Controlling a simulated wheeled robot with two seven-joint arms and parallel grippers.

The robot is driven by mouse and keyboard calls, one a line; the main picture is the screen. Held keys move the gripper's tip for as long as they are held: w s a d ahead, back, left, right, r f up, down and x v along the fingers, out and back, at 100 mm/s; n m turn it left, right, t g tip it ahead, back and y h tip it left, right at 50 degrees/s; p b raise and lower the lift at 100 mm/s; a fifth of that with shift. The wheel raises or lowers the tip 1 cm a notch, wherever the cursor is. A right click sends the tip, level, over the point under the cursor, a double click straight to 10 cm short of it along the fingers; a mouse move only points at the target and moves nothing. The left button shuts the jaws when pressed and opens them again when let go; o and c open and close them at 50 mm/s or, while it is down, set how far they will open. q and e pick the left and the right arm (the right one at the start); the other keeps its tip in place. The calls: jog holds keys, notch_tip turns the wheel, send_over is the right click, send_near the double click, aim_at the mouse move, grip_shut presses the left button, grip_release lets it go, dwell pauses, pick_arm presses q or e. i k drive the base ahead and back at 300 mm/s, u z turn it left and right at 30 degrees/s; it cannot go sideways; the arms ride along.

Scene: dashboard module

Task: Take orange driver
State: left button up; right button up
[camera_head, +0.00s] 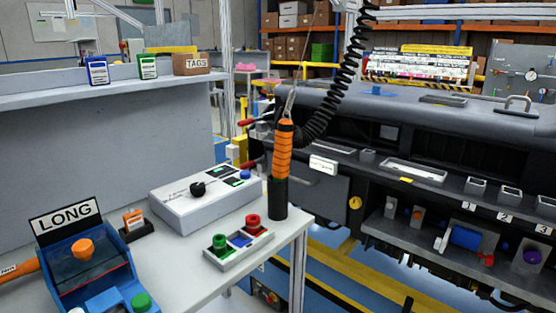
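The orange driver (283,152) hangs upright from a thin cable and a black coiled hose above it. Its grip is orange with black rings, and its lower end is a black cylinder (278,198) at the right edge of the white table. I cannot tell whether that end rests on the table or hangs just in front of it. Neither of my grippers shows in the head view, so nothing is seen holding the driver.
The white table (210,291) carries a white control box (205,197), a button panel (239,243) and a blue bin (85,270) labelled LONG. A dark dashboard module (400,180) stands to the right. A black coiled hose (340,90) hangs above the driver.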

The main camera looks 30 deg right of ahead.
aim_at(283, 138)
jog(key=u, duration=1.3)
jog(key=k, duration=1.1)
jog(key=z, duration=1.3)
jog(key=i, duration=0.55)
